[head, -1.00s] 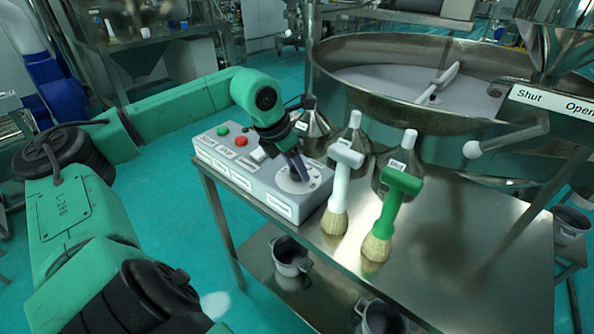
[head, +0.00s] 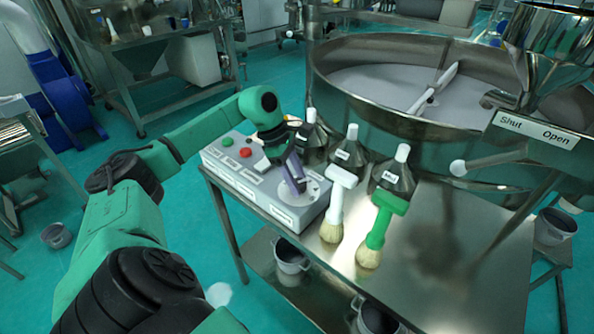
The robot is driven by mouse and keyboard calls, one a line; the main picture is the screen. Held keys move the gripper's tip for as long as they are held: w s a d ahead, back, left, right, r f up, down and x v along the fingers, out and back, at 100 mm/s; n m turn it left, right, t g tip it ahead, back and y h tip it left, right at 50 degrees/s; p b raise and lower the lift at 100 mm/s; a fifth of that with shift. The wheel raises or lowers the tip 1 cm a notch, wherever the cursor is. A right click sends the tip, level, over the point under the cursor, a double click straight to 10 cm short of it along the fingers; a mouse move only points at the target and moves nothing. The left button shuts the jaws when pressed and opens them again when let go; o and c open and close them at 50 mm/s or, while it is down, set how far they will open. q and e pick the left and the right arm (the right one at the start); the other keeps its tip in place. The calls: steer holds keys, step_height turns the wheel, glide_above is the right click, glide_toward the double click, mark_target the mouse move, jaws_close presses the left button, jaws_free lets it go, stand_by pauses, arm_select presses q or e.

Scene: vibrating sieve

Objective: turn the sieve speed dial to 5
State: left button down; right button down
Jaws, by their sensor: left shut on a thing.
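The grey control box (head: 262,190) stands at the left end of the steel table, with a green button (head: 227,142), a red button (head: 246,153) and a round pale dial plate (head: 312,192) on top. My left gripper (head: 297,182) points down at the dial plate, and its fingers are shut on the dial's knob, which they mostly hide. I cannot read the dial's setting. The round sieve (head: 345,97) stands behind the table, with pale powder in it. My right gripper is out of view.
A white-handled brush (head: 336,205) and a green-handled brush (head: 380,225) lie right of the box. Several steel funnels (head: 394,172) stand behind them. A lever (head: 490,160) with a white ball juts out at the right. The table's right part (head: 455,240) is clear.

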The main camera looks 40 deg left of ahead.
arm_select(q)
steer(key=m+g, duration=0.1)
steer(key=m, duration=0.1)
steer(key=shift+w+r+m+p, duration=0.1)
steer(key=shift+w+m+p, duration=0.05)
steer(key=shift+m+p, duration=0.2)
steer(key=m+g, duration=0.1)
steer(key=m, duration=0.1)
steer(key=shift+m, duration=0.35)
steer(key=m+g, duration=0.1)
steer(key=m, duration=0.3)
steer(key=shift+w+g, duration=0.15)
steer(key=shift+g, duration=0.25)
steer(key=shift+m+g+y, duration=0.5)
steer(key=shift+m, duration=1.3)
steer(key=shift+c, duration=1.7)
jaws_free()
